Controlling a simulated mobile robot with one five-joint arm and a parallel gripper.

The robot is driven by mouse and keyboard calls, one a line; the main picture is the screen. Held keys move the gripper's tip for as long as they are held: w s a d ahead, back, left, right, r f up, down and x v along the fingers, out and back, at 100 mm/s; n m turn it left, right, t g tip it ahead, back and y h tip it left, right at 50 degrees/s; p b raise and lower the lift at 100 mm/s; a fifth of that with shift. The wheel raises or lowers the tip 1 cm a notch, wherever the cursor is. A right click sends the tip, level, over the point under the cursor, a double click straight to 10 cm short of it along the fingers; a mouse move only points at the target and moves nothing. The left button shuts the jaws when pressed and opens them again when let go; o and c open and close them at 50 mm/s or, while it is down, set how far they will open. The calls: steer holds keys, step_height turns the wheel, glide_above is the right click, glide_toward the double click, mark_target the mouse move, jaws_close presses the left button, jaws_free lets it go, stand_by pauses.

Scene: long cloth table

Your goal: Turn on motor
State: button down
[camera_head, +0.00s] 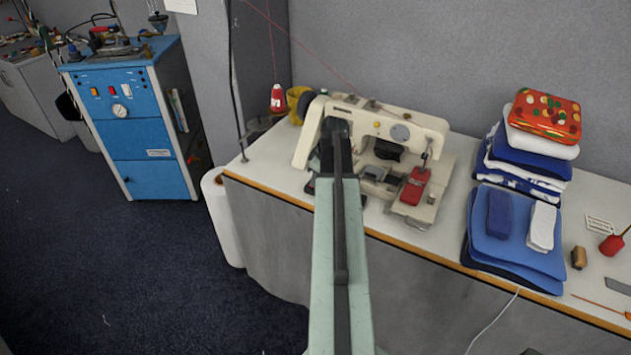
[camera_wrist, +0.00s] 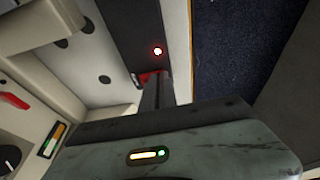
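A cream sewing machine (camera_head: 418,122) stands on the long table in the head view. My arm reaches to its left part, and my gripper is hidden there behind the arm. In the wrist view, a dark panel (camera_wrist: 128,28) beside the cream housing carries a small glowing light (camera_wrist: 157,50). Below the light is a small red part (camera_wrist: 146,77), partly covered by my gripper. My gripper (camera_wrist: 156,84) shows as a narrow dark finger tip close to the red part. Whether they touch, and whether the fingers are apart, I cannot tell.
Folded cloths (camera_head: 510,225) lie on the table (camera_head: 598,268) to the right of the machine. A red thread cone (camera_head: 278,98) stands at its left. A blue cabinet (camera_head: 135,145) stands on the floor at the left. The dark carpet (camera_head: 130,260) in front is clear.

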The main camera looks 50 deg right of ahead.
steer(key=shift+w+d, duration=0.4)
steer(key=shift+w, duration=0.05)
steer(key=shift+s+d, duration=0.1)
steer(key=shift+d, duration=0.05)
steer(key=shift+r+p, duration=0.55)
steer(key=shift+p, duration=0.1)
steer(key=r+p, duration=0.4)
steer(key=shift+a+r+p, duration=0.25)
steer(key=shift+r+p, duration=0.05)
steer(key=p+v, duration=0.8)
steer(key=shift+s+a, duration=0.25)
steer(key=shift+s, duration=0.1)
steer(key=shift+r, duration=0.1)
